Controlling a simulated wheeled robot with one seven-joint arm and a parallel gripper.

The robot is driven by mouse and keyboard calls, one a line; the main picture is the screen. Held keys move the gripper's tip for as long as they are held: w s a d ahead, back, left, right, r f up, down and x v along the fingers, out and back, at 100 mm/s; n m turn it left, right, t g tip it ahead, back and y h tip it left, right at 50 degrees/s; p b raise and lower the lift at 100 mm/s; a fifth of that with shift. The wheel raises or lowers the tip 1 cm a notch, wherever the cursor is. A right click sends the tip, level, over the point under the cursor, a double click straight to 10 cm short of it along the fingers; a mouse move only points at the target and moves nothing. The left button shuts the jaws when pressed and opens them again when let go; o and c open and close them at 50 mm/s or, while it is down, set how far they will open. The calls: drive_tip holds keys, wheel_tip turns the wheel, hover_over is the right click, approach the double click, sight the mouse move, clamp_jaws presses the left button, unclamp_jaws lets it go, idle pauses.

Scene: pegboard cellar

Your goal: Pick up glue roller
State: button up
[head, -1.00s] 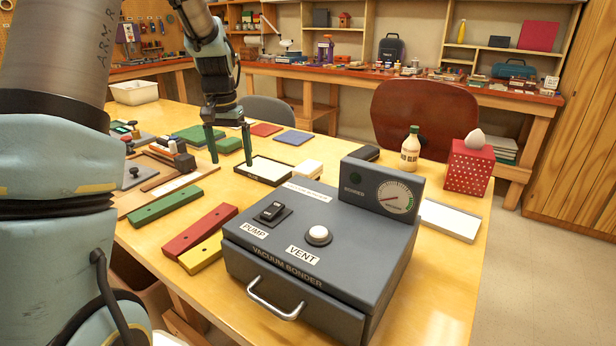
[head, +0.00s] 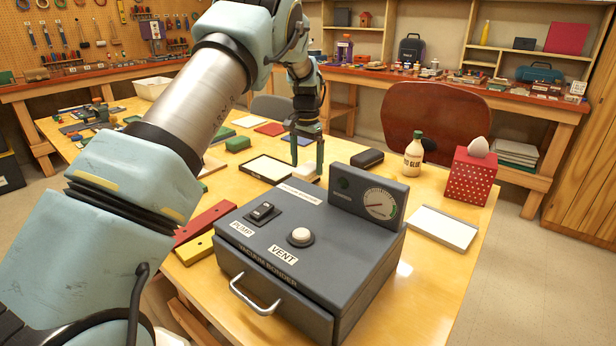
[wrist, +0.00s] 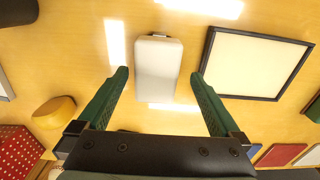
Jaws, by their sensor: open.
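A white rounded block with a small dark end (wrist: 158,68), which looks like the glue roller, lies on the wooden table in the wrist view. In the head view it is mostly hidden behind my gripper (head: 306,168) and the grey machine. My gripper points down over it and is open and empty. In the wrist view its two green fingers (wrist: 159,75) show on either side of the white block, with a gap on each side. I cannot tell how high above it the fingertips are.
A grey vacuum bonder (head: 300,235) stands close in front of my gripper. A black-framed white tray (head: 265,170) lies to the left. A black case (head: 367,159), glue bottle (head: 413,158) and red dotted tissue box (head: 468,178) stand to the right.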

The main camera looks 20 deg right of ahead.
sight(308, 177)
drive_tip(key=shift+s+d+f+p, duration=0.15)
drive_tip(key=shift+f+p, duration=1.1)
drive_tip(key=shift+f, duration=1.4)
clamp_jaws()
